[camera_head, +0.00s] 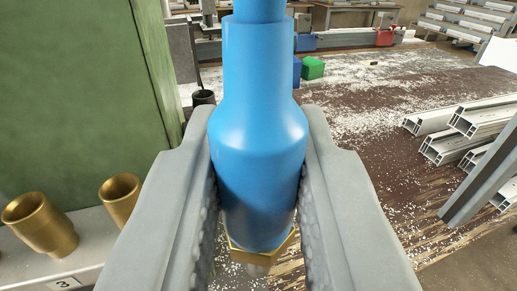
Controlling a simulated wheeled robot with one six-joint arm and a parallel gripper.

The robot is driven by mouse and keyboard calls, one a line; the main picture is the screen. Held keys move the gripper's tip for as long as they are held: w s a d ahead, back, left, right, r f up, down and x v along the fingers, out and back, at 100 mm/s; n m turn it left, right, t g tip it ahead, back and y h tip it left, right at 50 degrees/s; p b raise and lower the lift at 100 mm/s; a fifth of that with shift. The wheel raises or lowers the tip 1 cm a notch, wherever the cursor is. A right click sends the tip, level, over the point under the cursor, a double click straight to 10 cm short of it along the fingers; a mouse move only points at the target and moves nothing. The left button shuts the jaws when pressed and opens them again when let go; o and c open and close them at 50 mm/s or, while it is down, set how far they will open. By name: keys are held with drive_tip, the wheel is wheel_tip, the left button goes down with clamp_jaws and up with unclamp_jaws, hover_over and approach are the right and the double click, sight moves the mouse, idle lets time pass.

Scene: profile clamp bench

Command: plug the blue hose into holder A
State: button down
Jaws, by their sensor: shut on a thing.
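The blue hose (258,140) is in the middle of the camera_head view, with its thick blue end between my gripper's two grey fingers. My gripper (258,225) is shut on this end. A brass hex fitting (262,255) shows below the blue end, partly hidden by the fingers. Two brass cup-shaped holders, one at the far left (40,224) and one nearer my left finger (121,197), stand on a pale ledge. A label with a 3 (63,284) is on the ledge front. I see no letter A, so I cannot tell which is holder A.
A green cabinet wall (75,90) rises at the left behind the brass holders. Metal profiles (465,130) lie stacked at the right on a brown bench (370,165) strewn with white chips. A green block (313,68) and a blue block (297,72) sit farther back.

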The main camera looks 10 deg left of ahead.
drive_tip(key=shift+w+a, duration=0.1)
drive_tip(key=w+a, duration=0.7)
drive_tip(key=w, duration=0.5)
drive_tip(key=shift+w, duration=0.15)
idle(2.5)
